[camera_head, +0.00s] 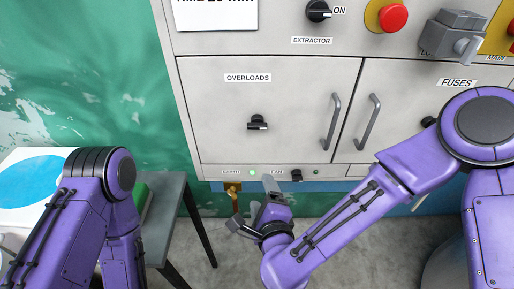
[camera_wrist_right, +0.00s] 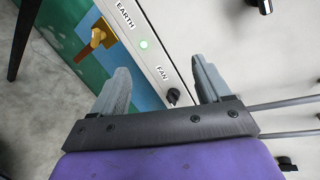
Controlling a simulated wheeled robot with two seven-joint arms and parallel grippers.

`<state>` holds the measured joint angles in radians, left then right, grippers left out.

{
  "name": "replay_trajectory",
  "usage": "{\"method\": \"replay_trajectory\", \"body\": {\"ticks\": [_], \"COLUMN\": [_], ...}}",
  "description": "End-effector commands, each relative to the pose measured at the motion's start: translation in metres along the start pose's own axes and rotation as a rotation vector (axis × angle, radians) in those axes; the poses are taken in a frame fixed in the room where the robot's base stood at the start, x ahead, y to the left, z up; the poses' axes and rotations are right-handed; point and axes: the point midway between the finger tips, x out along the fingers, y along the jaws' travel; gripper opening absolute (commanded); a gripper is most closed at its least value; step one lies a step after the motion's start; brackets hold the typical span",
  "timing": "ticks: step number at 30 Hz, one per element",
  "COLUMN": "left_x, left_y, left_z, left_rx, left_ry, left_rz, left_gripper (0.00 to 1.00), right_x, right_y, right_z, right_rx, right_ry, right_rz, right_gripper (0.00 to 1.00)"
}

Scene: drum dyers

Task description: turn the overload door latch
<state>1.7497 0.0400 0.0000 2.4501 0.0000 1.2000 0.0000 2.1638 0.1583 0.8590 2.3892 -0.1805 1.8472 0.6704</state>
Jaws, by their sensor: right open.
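The overload door (camera_head: 225,100) is a grey panel labelled OVERLOADS, and it looks shut. Its black latch (camera_head: 258,122) sits in the middle of the door, its grip lying roughly level. A black knob at the top edge of the right wrist view (camera_wrist_right: 265,6) appears to be this latch. My right gripper (camera_head: 252,203) is open and empty, below the door and the latch, in front of the cabinet's lower edge. Its two grey fingers are spread apart in the right wrist view (camera_wrist_right: 162,75). My left arm comes in at the left; its gripper is not visible.
A small black FAN knob (camera_head: 297,175) and a green EARTH lamp (camera_head: 252,172) lie close to my right gripper. Vertical door handles (camera_head: 332,122) stick out to the right of the latch. A brass fitting (camera_head: 233,188) hangs below the cabinet. A table (camera_head: 168,205) stands at left.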

Motion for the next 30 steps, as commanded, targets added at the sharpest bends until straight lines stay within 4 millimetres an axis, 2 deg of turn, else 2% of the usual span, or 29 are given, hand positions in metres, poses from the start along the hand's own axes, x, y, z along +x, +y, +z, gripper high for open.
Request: {"method": "replay_trajectory", "body": {"ticks": [1, 3, 6, 9, 11, 14, 21, 24, 30], "left_x": [0.020, 0.025, 0.024, 0.023, 0.021, 0.017, 0.005, 0.002, 0.001], "left_y": [0.002, 0.002, 0.002, 0.002, 0.002, 0.002, 0.001, 0.000, 0.000], "left_z": [0.008, 0.010, 0.010, 0.009, 0.009, 0.007, 0.002, 0.001, 0.000], "left_rx": [0.000, 0.000, 0.000, 0.000, 0.000, 0.000, 0.000, 0.000, 0.000], "left_ry": [0.000, 0.000, 0.000, 0.000, 0.000, 0.000, 0.000, 0.000, 0.000], "left_rz": [0.000, 0.000, 0.000, 0.000, 0.000, 0.000, 0.000, 0.000, 0.000], "left_gripper": [0.00, 0.00, 0.00, 0.00, 0.00, 0.00, 0.00, 0.00, 0.00], "right_x": [-0.003, -0.019, -0.034, -0.038, -0.036, -0.021, 0.030, 0.046, 0.060], "right_y": [-0.021, -0.059, -0.086, -0.096, -0.099, -0.105, -0.122, -0.127, -0.130], "right_z": [0.025, 0.050, 0.059, 0.059, 0.059, 0.058, 0.055, 0.054, 0.052], "right_rx": [0.259, 0.637, 0.994, 1.152, 1.180, 1.180, 1.175, 1.174, 1.171], "right_ry": [-0.045, -0.095, -0.129, -0.140, -0.141, -0.137, -0.137, -0.138, -0.139], "right_rz": [-0.108, -0.217, -0.293, -0.323, -0.327, -0.329, -0.328, -0.327, -0.325], "right_gripper": [0.77, 0.77, 0.77, 0.77, 0.77, 0.77, 0.77, 0.77, 0.77]}}
